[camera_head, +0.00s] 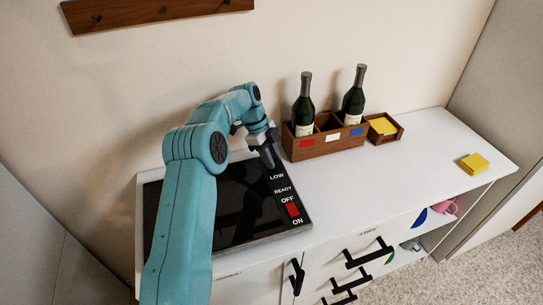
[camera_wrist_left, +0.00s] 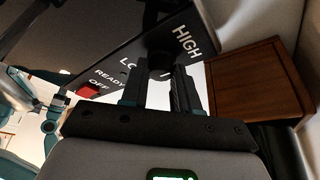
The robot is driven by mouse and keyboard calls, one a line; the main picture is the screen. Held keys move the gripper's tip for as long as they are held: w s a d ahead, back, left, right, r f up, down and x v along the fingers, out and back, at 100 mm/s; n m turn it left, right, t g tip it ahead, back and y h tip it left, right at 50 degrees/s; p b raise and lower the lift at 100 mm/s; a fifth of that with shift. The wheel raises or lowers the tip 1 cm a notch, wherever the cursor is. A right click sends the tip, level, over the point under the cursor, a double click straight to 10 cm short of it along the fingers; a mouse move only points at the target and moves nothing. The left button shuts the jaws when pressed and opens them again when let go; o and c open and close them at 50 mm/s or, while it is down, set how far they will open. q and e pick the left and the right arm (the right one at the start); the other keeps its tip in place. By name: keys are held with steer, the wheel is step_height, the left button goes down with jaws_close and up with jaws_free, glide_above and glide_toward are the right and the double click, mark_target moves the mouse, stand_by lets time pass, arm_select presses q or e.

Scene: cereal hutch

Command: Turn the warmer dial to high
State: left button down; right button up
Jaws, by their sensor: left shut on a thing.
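The warmer (camera_head: 235,234) is a dark flat panel with a light rim on the white counter. Its right strip is marked LOW, READY, OFF and ON in the head view; HIGH shows in the wrist view. The dark dial (camera_wrist_left: 160,62) sits between LOW and HIGH. My left gripper (camera_head: 267,155) reaches down to the panel's far right corner, and its fingers (camera_wrist_left: 158,88) are shut on the dial. The dial is hidden in the head view, and I cannot tell which way it points. My right gripper is not in view.
A red switch (camera_head: 292,209) is on the strip near OFF and ON. A wooden box (camera_head: 327,143) with two bottles (camera_head: 303,108) stands close behind the gripper. Yellow notes (camera_head: 474,163) lie far right. The counter's right half (camera_head: 400,185) is mostly clear. Drawers with black handles (camera_head: 368,253) are below.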

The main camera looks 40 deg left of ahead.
arm_select(q)
steer(key=shift+a+r, duration=0.15)
steer(key=c, duration=0.8)
jaws_free()
steer(key=shift+c, duration=0.2)
steer(key=p+v, duration=0.9)
steer(key=v, duration=0.7)
steer(key=shift+p, duration=0.35)
steer(key=shift+s+r, duration=0.1)
steer(key=shift+s, duration=0.2)
